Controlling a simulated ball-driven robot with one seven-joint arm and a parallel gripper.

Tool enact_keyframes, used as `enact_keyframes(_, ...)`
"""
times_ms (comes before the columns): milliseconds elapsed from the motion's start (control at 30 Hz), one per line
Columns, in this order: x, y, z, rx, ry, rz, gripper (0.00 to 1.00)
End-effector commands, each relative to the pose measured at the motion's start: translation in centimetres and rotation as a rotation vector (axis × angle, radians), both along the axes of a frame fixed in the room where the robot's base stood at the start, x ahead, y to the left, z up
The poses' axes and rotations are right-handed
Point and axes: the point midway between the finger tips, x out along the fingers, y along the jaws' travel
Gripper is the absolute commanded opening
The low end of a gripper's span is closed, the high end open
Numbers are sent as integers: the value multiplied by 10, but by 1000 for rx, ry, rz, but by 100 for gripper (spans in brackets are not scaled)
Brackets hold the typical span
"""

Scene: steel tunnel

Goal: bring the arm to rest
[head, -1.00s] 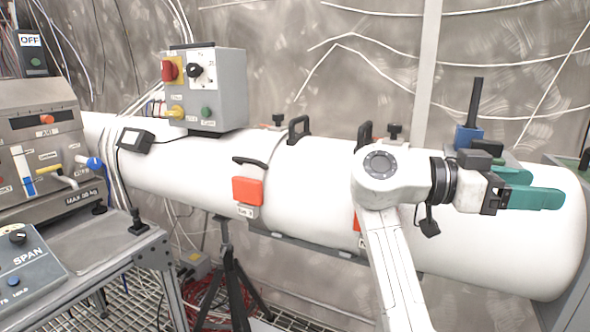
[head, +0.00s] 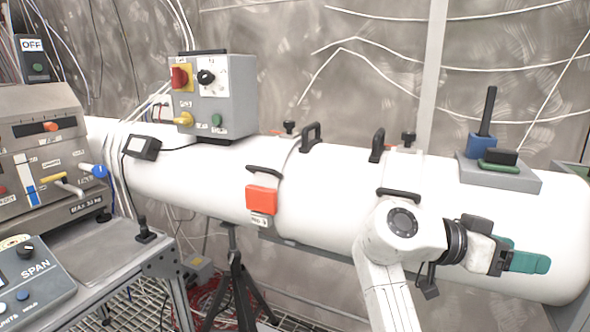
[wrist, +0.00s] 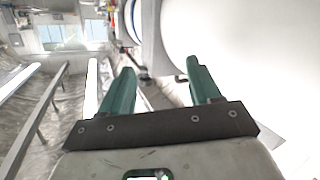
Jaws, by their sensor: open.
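My arm shows at the lower right in the head view, in front of a long white cylinder (head: 335,190). My gripper (head: 530,262) has teal fingers and points to the right in front of the cylinder's right end. In the wrist view my gripper (wrist: 162,88) has its two teal fingers spread apart with nothing between them. The white cylinder also fills the right of the wrist view (wrist: 250,60).
A grey plate (head: 520,180) with a blue block and black handle sits on the cylinder. A grey switch box (head: 215,95) stands further left. A console (head: 50,150) and a frame table (head: 95,250) are at the left. A black tripod (head: 237,285) stands below.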

Motion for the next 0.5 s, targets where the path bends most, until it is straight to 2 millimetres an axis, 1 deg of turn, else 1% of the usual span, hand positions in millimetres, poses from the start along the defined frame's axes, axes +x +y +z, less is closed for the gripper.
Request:
enact_keyframes(167,-16,-11,-58,148,129,111,63)
enact_keyframes(200,-22,-14,-75,193,168,146,63)
enact_keyframes(267,-33,-16,-103,267,229,207,63)
enact_keyframes(300,-42,-16,-122,319,272,251,63)
enact_keyframes(367,-56,-15,-150,396,333,320,63)
enact_keyframes(400,-67,-14,-167,447,372,367,63)
enact_keyframes(467,-84,-10,-191,523,429,438,63)
enact_keyframes(500,-97,-6,-206,572,464,487,63)
